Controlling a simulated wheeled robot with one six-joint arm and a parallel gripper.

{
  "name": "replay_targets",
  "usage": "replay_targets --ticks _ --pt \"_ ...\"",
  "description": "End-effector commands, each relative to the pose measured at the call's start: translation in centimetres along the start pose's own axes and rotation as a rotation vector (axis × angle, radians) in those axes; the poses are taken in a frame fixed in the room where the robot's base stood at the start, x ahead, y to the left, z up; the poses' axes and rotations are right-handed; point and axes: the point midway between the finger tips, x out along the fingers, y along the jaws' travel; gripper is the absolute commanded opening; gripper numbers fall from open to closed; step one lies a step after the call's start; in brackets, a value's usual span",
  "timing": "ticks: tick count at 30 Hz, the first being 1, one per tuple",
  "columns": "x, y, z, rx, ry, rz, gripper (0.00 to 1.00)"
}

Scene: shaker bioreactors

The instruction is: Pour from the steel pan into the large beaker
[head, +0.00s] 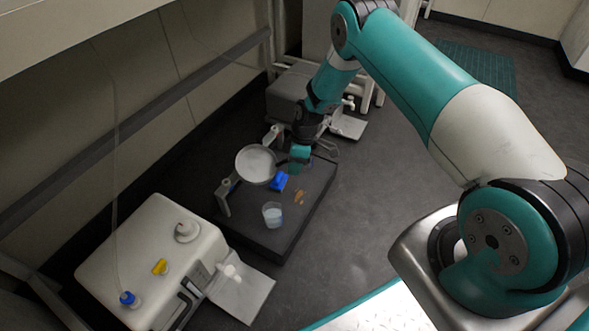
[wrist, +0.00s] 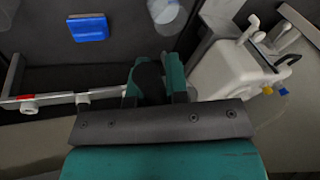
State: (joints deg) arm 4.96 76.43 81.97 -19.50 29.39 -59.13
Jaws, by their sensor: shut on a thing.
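The steel pan (head: 256,165), round with a pale inside, shows in the head view just left of my gripper (head: 300,155), above the rail side of the dark platform. My gripper is shut on the pan, though its grip is hard to make out. In the wrist view my gripper (wrist: 158,78) has a dark piece between its fingers, and the pan's bowl cannot be made out. The large beaker (head: 272,215), clear with pale bluish contents, stands upright on the platform, below and to the right of the pan. It also shows at the top of the wrist view (wrist: 164,12).
A blue block (head: 279,181) lies on the platform (head: 312,205) between pan and beaker, with small orange-brown bits (head: 299,197) nearby. A rail with clamps (head: 223,198) borders the platform. A white machine (head: 150,255) stands at lower left, a grey one (head: 292,95) behind.

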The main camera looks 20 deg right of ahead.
Motion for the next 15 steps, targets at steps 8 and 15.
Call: replay_targets --ticks 8,15 --pt "-2.3 -0.4 -0.6 0.016 -0.028 -0.043 0.0" --pt "-4.5 -0.9 -1.1 0.036 -0.061 -0.095 0.0"
